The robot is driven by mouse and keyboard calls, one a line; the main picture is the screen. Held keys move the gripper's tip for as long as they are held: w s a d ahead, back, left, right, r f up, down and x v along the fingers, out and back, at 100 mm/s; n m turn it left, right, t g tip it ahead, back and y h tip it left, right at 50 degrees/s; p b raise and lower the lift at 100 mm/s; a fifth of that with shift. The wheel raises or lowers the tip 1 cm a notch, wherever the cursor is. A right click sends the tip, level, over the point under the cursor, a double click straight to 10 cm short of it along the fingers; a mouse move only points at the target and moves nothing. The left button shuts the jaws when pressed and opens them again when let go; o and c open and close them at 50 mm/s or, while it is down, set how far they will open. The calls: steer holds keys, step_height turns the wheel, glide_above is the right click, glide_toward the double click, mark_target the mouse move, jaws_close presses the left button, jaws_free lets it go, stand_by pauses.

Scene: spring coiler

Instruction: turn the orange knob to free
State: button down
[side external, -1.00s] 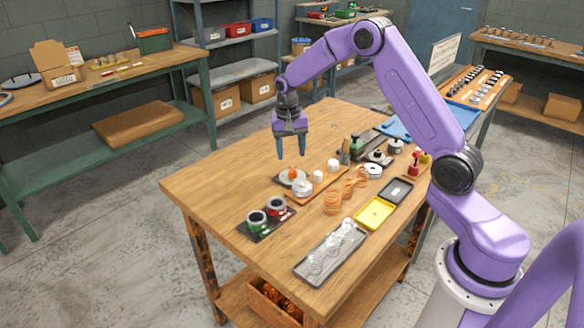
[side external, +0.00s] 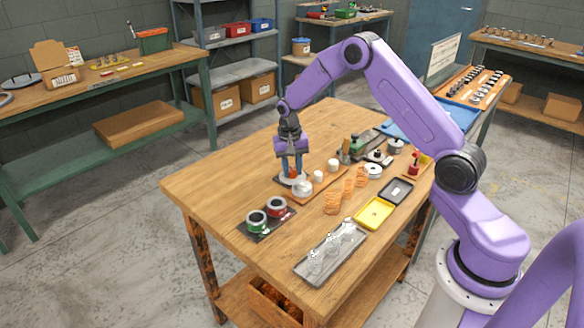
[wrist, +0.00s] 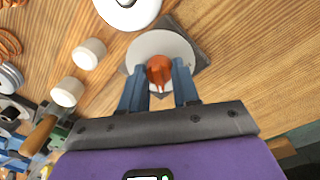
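The orange knob (wrist: 159,71) sits on a round pale disc (wrist: 150,45) with a dark square base under it. In the wrist view one finger stands on each side of the knob. The fingers look apart, with a narrow gap to the knob; contact cannot be made out clearly. A pointed tip on the knob faces toward my palm in the wrist view.
A white round part (side external: 302,187) and two small white cylinders (side external: 333,165) stand close to the disc. Red and green cups (side external: 277,207) sit on a dark tray in front. Orange coils (side external: 333,202) and a yellow tray (side external: 374,213) lie to the right. The table's left side is bare.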

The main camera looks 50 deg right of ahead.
mark_target(292, 173)
steer(key=shift+n, duration=0.4)
steer(key=n, duration=0.6)
steer(key=shift+n, duration=0.3)
steer(key=n, duration=0.6)
steer(key=shift+t, duration=0.4)
steer(key=shift+n, duration=0.4)
steer(key=c, duration=0.8)
jaws_free()
steer(key=shift+r, duration=0.1)
steer(key=r, duration=1.1)
steer(key=a+r, duration=0.1)
steer(key=r, duration=0.5)
steer(key=shift+s+r, duration=0.15)
steer(key=shift+s, duration=0.15)
